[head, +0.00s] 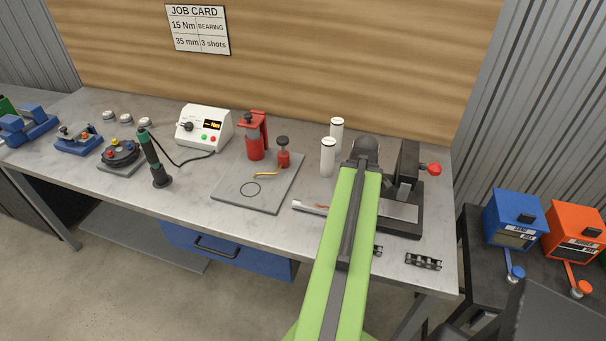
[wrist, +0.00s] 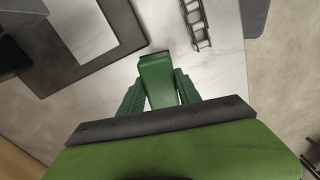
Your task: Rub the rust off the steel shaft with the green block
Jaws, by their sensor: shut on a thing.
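My gripper (wrist: 158,84) is shut on the green block (wrist: 157,72), which shows between its two green fingers in the wrist view. In the head view my green arm reaches over the right part of the bench and hides the gripper and block. I cannot make out the shaft in the wrist view, and the block touches no rusty surface that I can see.
A dark press (head: 406,172) with a red knob stands right of my arm. A short chain (head: 423,261) lies near the front edge and shows in the wrist view (wrist: 195,22). A grey mat (head: 228,190) holds red tools to the left.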

